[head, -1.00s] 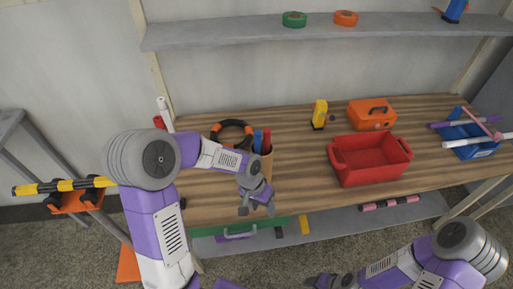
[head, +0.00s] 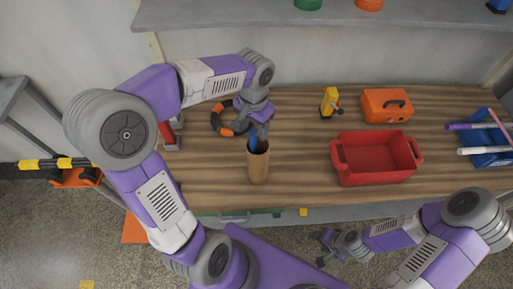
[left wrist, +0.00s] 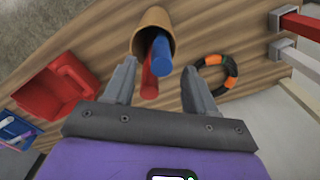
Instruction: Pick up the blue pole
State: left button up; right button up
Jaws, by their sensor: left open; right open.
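The blue pole (left wrist: 161,57) stands in a tan cup (head: 258,167) on the wooden table, beside a red pole (left wrist: 149,80). The blue pole also shows just above the cup rim in the head view (head: 252,144). My left gripper (head: 259,127) is over the cup, pointing down. In the left wrist view its open fingers (left wrist: 157,75) lie on either side of the two poles; I cannot tell whether they touch. The lower parts of the poles are hidden in the cup. My right gripper (head: 328,247) is open and empty, in front of the table.
A black and orange ring (head: 222,122) lies close to the cup. A red bin (head: 345,173), an orange toolbox (head: 387,106) and a yellow tool (head: 328,101) are to the right. A blue tray (head: 488,158) with rods is at the far right. A shelf runs above the back.

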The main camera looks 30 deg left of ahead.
aim_at(253, 140)
pick_arm(q)
jog(key=f, duration=0.6)
jog(key=shift+s+a+f+b, duration=0.15)
jog(key=shift+s+b, duration=0.1)
jog(key=shift+b, duration=0.15)
jog(key=shift+c, duration=0.5)
grip_shut()
